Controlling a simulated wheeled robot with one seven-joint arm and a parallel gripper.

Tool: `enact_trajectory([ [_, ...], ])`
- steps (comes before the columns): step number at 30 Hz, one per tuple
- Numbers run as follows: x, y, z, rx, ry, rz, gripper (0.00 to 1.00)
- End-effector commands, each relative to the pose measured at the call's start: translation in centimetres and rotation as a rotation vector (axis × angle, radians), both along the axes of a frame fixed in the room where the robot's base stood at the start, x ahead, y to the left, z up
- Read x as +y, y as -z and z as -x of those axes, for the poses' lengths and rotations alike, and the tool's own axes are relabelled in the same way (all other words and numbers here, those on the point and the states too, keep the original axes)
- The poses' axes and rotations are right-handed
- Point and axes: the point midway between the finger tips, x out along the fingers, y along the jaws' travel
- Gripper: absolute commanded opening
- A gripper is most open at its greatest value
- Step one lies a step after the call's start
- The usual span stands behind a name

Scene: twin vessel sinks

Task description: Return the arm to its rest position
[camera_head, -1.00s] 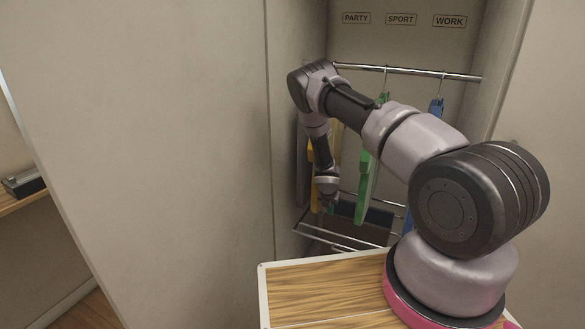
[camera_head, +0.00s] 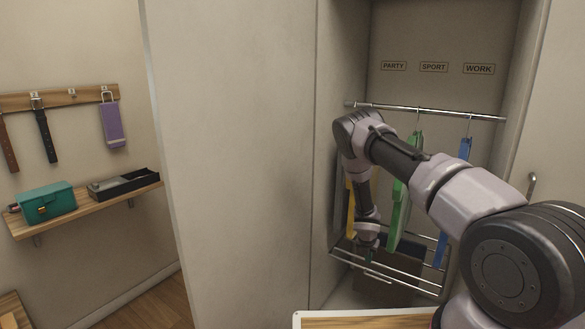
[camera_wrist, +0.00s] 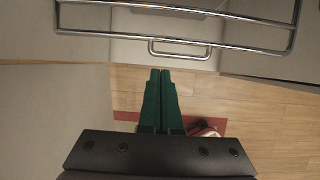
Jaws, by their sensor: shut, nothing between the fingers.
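My arm (camera_head: 470,195) reaches across the front of an open wardrobe, its forearm bent down beside the hanging clothes. My gripper (camera_head: 368,256) hangs low, near a chrome wire rack (camera_head: 400,283). In the wrist view its two dark green fingers (camera_wrist: 160,72) are pressed together with nothing between them. Their tips point toward the chrome rack (camera_wrist: 180,48), which shows at the top of that view. Whether they touch it is unclear.
Yellow (camera_head: 351,210), green (camera_head: 402,205) and blue (camera_head: 441,230) items hang in the wardrobe, the latter two visibly from the rail (camera_head: 430,112). A large pale panel (camera_head: 240,150) stands to the left. A wall shelf (camera_head: 85,212) holds a teal box (camera_head: 47,203). Wooden floor (camera_wrist: 265,110) shows below.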

Motion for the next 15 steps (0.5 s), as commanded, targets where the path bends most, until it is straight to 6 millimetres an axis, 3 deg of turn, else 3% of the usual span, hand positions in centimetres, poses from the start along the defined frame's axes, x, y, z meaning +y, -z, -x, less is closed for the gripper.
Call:
enact_trajectory([
  [8,-0.1,-3.2,-1.1,-0.042,0.096,-0.024,0.0],
  [15,-0.2,-7.7,-2.3,-0.1,0.233,-0.065,0.0],
])
